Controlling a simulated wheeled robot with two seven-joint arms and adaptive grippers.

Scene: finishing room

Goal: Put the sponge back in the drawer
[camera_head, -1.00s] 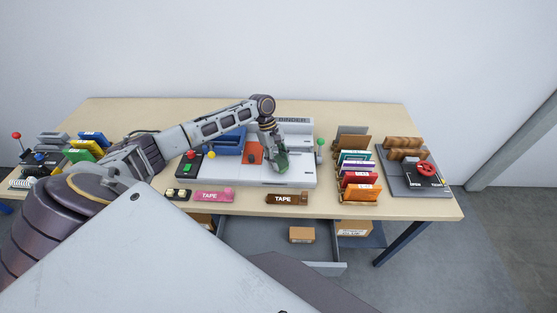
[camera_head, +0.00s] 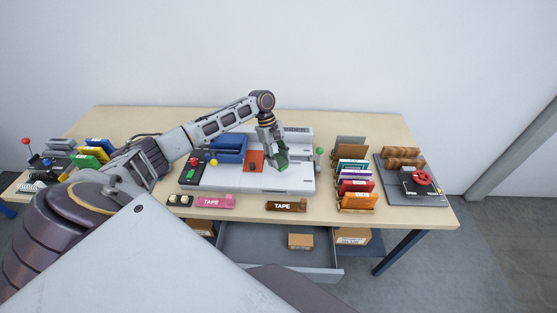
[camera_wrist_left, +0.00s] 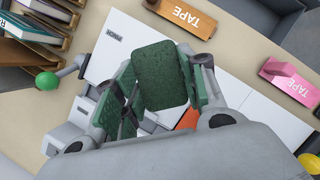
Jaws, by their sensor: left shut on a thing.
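The dark green sponge (camera_head: 281,160) is held by my left gripper (camera_head: 277,150) above the right part of the grey binding machine on the table. In the left wrist view the sponge (camera_wrist_left: 161,76) sits between the fingers of my left gripper (camera_wrist_left: 160,95), over the machine's white top. The drawer (camera_head: 258,240) under the table is pulled open, below the table's front edge. A small cardboard box (camera_head: 300,241) lies in it, with bare floor around the box. My right gripper is not in view.
The binding machine (camera_head: 240,180) fills the table's middle. Brown tape (camera_head: 286,205) and pink tape (camera_head: 215,201) lie at the front edge above the drawer. A rack of coloured booklets (camera_head: 356,187) stands right of the machine. Another cardboard box (camera_head: 352,236) is right of the drawer.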

